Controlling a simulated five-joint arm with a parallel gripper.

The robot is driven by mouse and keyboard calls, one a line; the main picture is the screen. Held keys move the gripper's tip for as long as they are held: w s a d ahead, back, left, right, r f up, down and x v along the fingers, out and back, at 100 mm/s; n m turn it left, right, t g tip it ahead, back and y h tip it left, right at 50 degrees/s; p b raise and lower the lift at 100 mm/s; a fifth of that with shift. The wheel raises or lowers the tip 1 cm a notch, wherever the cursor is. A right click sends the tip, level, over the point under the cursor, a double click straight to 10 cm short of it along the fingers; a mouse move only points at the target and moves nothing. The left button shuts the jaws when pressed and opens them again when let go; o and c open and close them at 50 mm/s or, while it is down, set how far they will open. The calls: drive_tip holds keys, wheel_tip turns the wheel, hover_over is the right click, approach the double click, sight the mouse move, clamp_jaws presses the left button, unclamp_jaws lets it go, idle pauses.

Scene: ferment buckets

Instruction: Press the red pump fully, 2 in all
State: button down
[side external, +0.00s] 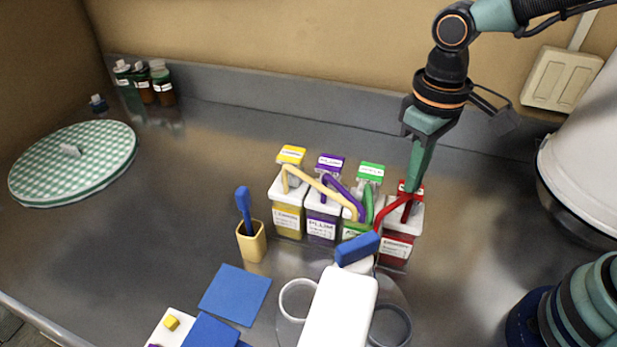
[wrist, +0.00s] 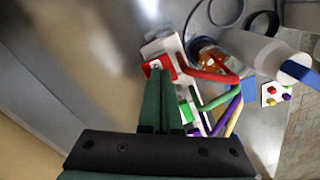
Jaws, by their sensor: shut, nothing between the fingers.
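The red pump (side external: 402,200) tops a clear bucket of red liquid (side external: 397,249), the rightmost of the row in the side view. Its red head and spout also show in the wrist view (wrist: 190,70). My gripper (side external: 414,182) points down with its fingers together and empty. Its tips are at the top of the red pump head, and they look to be touching it. In the wrist view my gripper (wrist: 158,72) also ends at the red head. How far the pump is pressed down is hard to tell.
Yellow (side external: 291,154), purple (side external: 330,164) and green (side external: 370,173) pumps stand close left of the red one, spouts forward. A white block-like form (side external: 340,305) with a blue end sits in front. A blue brush stands in a yellow holder (side external: 252,243).

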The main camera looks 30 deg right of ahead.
drive_tip(key=shift+r, duration=1.8)
drive_tip(key=shift+f, duration=0.15)
drive_tip(key=shift+f, duration=1.7)
drive_tip(key=shift+r, duration=1.85)
wheel_tip(320, 180, up, 6)
